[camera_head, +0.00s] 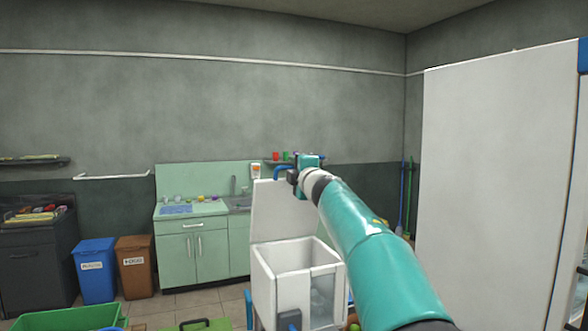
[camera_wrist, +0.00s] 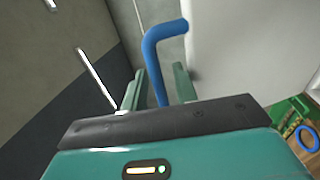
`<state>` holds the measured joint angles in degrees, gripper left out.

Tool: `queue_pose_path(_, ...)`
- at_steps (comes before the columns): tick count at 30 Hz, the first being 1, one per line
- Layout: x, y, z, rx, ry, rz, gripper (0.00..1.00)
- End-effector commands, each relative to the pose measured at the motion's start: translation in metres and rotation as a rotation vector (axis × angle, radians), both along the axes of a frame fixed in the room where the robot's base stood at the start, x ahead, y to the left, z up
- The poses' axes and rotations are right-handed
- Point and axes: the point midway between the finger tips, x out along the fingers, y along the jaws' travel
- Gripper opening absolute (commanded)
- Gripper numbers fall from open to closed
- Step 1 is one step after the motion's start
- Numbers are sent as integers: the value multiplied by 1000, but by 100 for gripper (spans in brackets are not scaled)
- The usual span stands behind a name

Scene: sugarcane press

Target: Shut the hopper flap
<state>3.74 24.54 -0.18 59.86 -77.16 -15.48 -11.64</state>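The hopper flap (camera_head: 280,210) is a white panel standing upright, raised at the back of the open white hopper box (camera_head: 277,290). A bent blue handle (camera_head: 282,168) sits at its top edge. In the wrist view the handle (camera_wrist: 163,40) runs down between the two green fingers of my gripper (camera_wrist: 159,82), with the white flap (camera_wrist: 245,45) to its right. The fingers stand apart on either side of the handle; I cannot tell whether either touches it. In the head view my gripper (camera_head: 292,177) is at the handle, partly hidden by my arm.
A large white cabinet (camera_head: 490,190) stands on the right. A mint green sink counter (camera_head: 195,250) is behind the hopper. Blue (camera_head: 96,272) and brown (camera_head: 135,268) bins stand at the left, with a green crate (camera_head: 70,318) in front.

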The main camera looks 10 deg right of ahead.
Motion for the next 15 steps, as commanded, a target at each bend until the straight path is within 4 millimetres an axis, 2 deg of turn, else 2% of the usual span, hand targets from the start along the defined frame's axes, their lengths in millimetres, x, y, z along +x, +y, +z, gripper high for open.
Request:
queue_pose_path(8, 2, 0, 0, 0, 0, 0, 29)
queue_pose_path(13, 1, 0, 1, 0, -1, 0, 0)
queue_pose_path(15, 1, 0, 1, 0, -1, 0, 0)
